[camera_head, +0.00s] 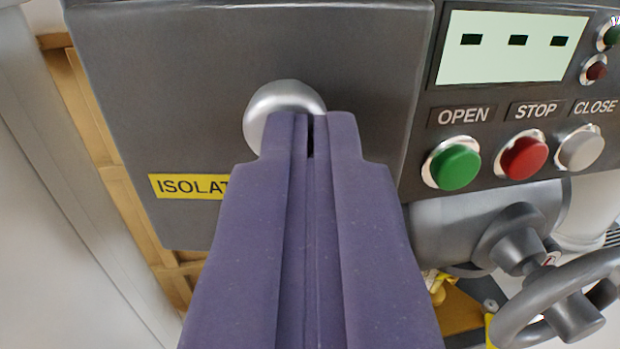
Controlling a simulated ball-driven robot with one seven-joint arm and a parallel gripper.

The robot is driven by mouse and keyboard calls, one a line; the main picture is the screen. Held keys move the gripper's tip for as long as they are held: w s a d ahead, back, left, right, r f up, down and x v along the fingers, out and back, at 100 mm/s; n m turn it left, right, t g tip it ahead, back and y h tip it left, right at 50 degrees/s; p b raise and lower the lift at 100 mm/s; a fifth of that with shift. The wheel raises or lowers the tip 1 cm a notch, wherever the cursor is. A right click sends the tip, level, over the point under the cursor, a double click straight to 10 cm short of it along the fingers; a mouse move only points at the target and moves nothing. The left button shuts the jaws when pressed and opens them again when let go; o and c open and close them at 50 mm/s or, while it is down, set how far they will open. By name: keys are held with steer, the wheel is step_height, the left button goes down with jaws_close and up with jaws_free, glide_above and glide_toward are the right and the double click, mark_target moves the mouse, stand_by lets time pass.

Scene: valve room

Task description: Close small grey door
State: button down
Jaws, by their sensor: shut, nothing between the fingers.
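The small grey door (170,85) fills the upper left of the view, with a yellow label (185,186) reading "ISOLAT", its end hidden behind my gripper. A round silver knob (283,97) sits on the door. My purple gripper (312,118) is shut and empty, its fingertips in front of the knob and covering its lower part. I cannot tell whether the fingertips touch the knob. The door's right edge lies beside the control panel (410,180); how far it stands open is hard to tell.
The panel carries a green OPEN button (455,166), a red STOP button (524,157), a grey CLOSE button (581,149) and a pale display (510,47). A grey handwheel (560,295) stands below right. A tan frame (110,180) runs along the left.

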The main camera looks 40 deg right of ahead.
steer(key=shift+w+d+b, duration=0.2)
steer(key=shift+d+b, duration=0.3)
steer(key=shift+b, duration=0.15)
steer(key=shift+w+d+b, duration=0.15)
steer(key=shift+d+b, duration=0.35)
steer(key=shift+b, duration=0.1)
steer(key=shift+r, duration=0.15)
